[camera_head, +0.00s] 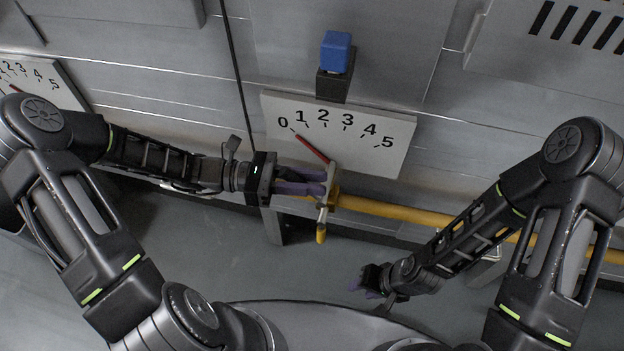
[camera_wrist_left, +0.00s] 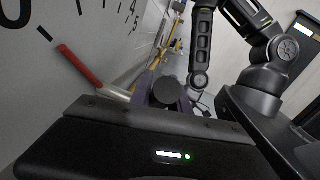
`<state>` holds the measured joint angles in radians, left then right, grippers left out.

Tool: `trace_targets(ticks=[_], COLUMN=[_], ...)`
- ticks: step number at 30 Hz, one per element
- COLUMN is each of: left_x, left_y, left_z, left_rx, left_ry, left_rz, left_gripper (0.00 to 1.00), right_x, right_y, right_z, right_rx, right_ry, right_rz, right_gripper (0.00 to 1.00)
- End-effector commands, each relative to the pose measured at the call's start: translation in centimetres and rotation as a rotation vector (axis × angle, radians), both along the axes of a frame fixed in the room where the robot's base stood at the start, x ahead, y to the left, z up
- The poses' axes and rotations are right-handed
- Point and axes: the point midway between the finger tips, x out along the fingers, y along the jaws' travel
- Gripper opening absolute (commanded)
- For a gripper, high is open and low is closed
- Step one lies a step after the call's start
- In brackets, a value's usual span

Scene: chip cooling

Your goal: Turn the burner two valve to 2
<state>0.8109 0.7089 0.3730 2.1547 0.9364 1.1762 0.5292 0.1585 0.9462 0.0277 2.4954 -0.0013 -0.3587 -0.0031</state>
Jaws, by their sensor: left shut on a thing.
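A pale dial plate (camera_head: 355,162) numbered 0 to 5 is on the wall in the head view. Its red pointer (camera_head: 312,149) points at the 0 tick. The pointer also shows in the left wrist view (camera_wrist_left: 78,65), aimed near the 0 mark. The valve handle (camera_head: 329,185) is a light metal bar below the dial, at the yellow pipe. My left gripper (camera_head: 318,182), with purple fingers, is shut on the handle from the left; the exact contact is partly hidden. My right gripper (camera_head: 370,281) is low in the middle, away from the valve; its finger gap is unclear.
A yellow pipe (camera_head: 400,212) runs right from the valve. A blue block on a dark mount (camera_head: 336,52) sits above the dial. A second numbered dial plate (camera_head: 60,90) is at the far left. A black cable (camera_head: 236,70) hangs on the wall. Grey floor lies below.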

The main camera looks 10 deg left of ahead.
Motion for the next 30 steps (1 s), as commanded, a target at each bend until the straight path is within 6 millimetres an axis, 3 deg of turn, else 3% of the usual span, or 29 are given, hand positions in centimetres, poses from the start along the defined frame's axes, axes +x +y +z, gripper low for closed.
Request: trace_targets(ticks=[14,30], left_x=[0.0,-0.2], left_y=[-0.2,-2.1], left_z=[0.4,1.2], left_rx=[0.033,0.362], left_ry=[-0.001,-0.026], left_rz=[-0.001,-0.003], left_gripper=[0.00,0.00], right_x=[0.0,0.0], right_y=[0.0,0.1], right_z=[1.0,7.5], right_rx=[0.000,0.001], right_ry=[0.000,0.001], right_rz=[0.000,-0.004], right_gripper=[0.36,0.36])
